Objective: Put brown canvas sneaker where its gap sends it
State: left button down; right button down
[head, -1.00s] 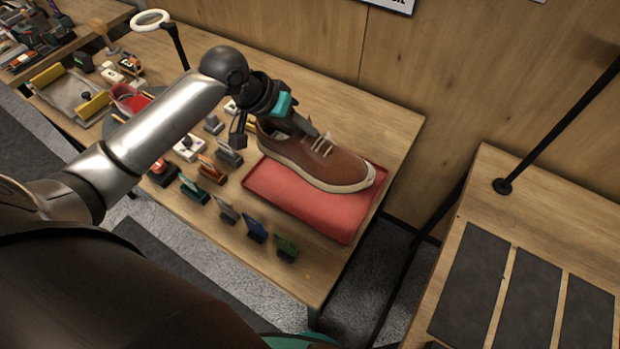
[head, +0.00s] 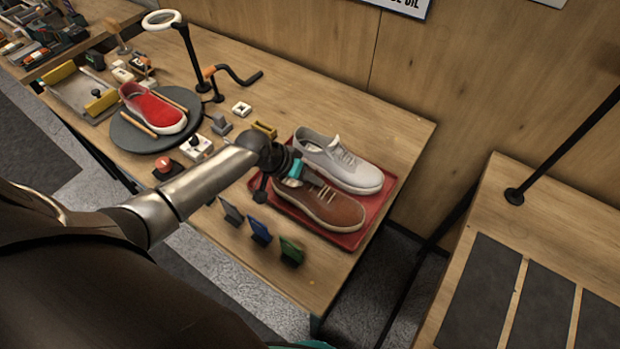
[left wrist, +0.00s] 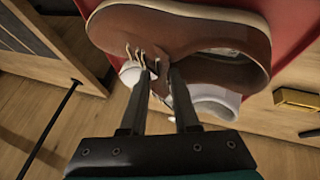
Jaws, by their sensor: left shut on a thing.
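The brown canvas sneaker (head: 328,210), with a pale sole and light laces, is over the near side of the red tray (head: 377,216). My left gripper (head: 308,180) is shut on its upper. In the left wrist view, the fingers (left wrist: 162,78) meet the sneaker (left wrist: 195,28) by its laces and opening. I cannot tell whether its sole touches the tray. A light grey sneaker (head: 338,160) lies beside it on the tray's far side; part of it also shows in the left wrist view (left wrist: 215,100). My right gripper is not in view.
A red sneaker (head: 158,110) lies on a dark round turntable (head: 128,138). Coloured upright holders (head: 260,231) stand in front of the tray. A ring lamp (head: 161,20) stands behind. Another table with dark mats (head: 478,295) is at the right, across a gap.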

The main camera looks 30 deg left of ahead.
pick_arm(q)
jog(key=shift+f, duration=0.1)
jog(key=c, duration=0.7)
grip_release()
jog(key=shift+o, duration=0.2)
jog(key=shift+r, duration=0.25)
jog(key=p+v, duration=0.1)
jog(key=v, duration=1)
jog(key=shift+s+r+p, duration=0.2)
jog(key=shift+r+p, duration=0.1)
jog(key=shift+p, duration=0.1)
jog(key=shift+a, duration=0.1)
